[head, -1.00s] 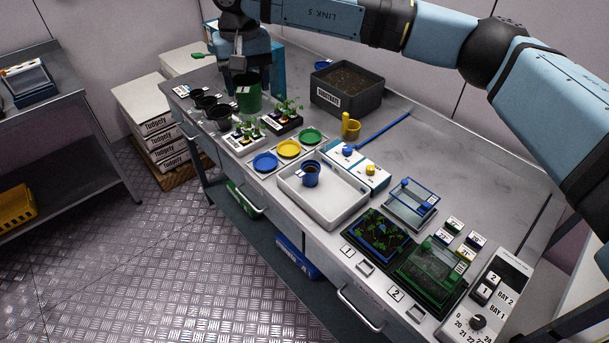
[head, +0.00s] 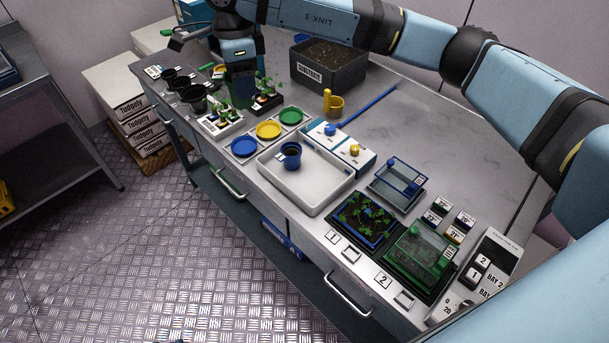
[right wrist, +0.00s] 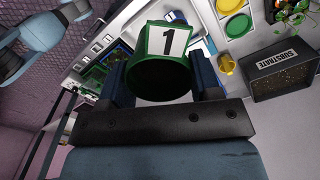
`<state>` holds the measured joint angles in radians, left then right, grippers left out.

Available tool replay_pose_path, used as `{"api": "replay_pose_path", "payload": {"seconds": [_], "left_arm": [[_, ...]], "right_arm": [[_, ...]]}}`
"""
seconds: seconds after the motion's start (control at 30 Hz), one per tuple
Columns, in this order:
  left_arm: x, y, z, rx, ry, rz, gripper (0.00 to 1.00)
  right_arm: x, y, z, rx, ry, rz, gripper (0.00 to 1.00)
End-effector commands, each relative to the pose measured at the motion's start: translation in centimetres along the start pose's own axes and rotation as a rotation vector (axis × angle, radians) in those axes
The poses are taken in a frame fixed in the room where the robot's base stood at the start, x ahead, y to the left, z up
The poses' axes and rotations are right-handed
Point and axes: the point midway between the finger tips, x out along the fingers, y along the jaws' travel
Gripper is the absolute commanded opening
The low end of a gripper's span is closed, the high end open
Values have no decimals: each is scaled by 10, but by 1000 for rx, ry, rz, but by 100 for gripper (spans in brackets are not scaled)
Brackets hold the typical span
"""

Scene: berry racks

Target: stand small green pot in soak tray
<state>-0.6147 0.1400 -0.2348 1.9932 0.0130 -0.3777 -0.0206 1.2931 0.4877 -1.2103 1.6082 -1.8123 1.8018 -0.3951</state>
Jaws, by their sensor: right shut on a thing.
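My right gripper (right wrist: 161,82) is shut on the small green pot (right wrist: 160,82), which carries a white label marked 1. In the head view the green pot (head: 240,97) shows only partly below my right wrist, over the far left end of the bench. The pot is away from the soak tray. The white soak tray (head: 318,207) lies on the bench in the middle of the head view, with a small dark blue pot (head: 291,157) standing in it. In the right wrist view the held pot hides most of the tray. My left gripper is not in view.
Blue (head: 243,147), yellow (head: 268,130) and green saucers (head: 291,116) lie beside the tray. Seedling pots and black pots (head: 194,102) stand near the held pot. The substrate box (head: 345,72) and yellow watering can (head: 334,104) stand behind. The tray's right part is clear.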

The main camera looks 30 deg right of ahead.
Motion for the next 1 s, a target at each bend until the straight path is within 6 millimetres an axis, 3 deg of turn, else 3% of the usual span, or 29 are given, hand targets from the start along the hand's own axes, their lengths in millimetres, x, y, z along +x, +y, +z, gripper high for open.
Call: {"api": "replay_pose_path", "payload": {"seconds": [1.0], "left_arm": [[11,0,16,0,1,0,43]], "right_arm": [[56,40,-104,2100,-2,1,35]]}}
